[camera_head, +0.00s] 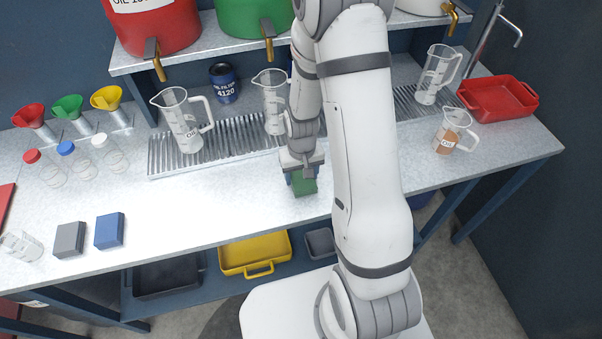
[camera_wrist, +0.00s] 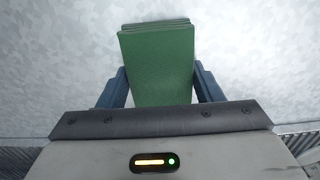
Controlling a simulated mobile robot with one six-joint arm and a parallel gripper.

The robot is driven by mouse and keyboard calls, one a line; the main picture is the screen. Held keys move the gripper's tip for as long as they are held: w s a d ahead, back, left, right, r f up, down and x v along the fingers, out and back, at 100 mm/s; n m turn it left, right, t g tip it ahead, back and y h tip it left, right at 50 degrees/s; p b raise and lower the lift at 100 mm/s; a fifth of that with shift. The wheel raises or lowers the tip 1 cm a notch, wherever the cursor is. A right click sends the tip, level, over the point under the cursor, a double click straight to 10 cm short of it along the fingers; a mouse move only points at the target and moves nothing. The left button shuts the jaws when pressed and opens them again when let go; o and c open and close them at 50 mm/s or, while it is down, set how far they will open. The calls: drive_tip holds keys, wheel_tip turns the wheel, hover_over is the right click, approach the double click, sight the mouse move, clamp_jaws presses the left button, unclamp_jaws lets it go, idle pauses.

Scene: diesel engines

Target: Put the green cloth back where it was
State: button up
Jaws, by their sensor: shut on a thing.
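The green cloth (camera_wrist: 157,62) is a folded block between the two blue fingers of my gripper (camera_wrist: 158,88) in the wrist view. In the head view the green cloth (camera_head: 303,184) shows below my gripper (camera_head: 302,178), over the front part of the metal bench. My gripper is shut on the cloth. I cannot tell whether the cloth touches the bench top. A grey cloth (camera_head: 69,240) and a blue cloth (camera_head: 109,231) lie side by side at the bench's front left.
Measuring jugs (camera_head: 182,120) stand on the drip grate (camera_head: 225,141) behind my gripper. Bottles (camera_head: 110,153) and funnels (camera_head: 68,107) stand at the left. A jug with brown oil (camera_head: 447,140) and a red tray (camera_head: 497,98) are at the right. Bench (camera_head: 215,205) between blue cloth and gripper is clear.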

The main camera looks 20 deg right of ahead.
sight(301, 175)
drive_tip(key=shift+f, duration=0.1)
drive_tip(key=shift+f, duration=0.15)
drive_tip(key=o, duration=0.9)
drive_tip(key=shift+o, duration=0.2)
wheel_tip(301, 175, up, 12)
drive_tip(key=r+b, duration=0.1)
drive_tip(key=s+r+t, duration=0.3)
drive_tip(key=s+r, duration=1.2)
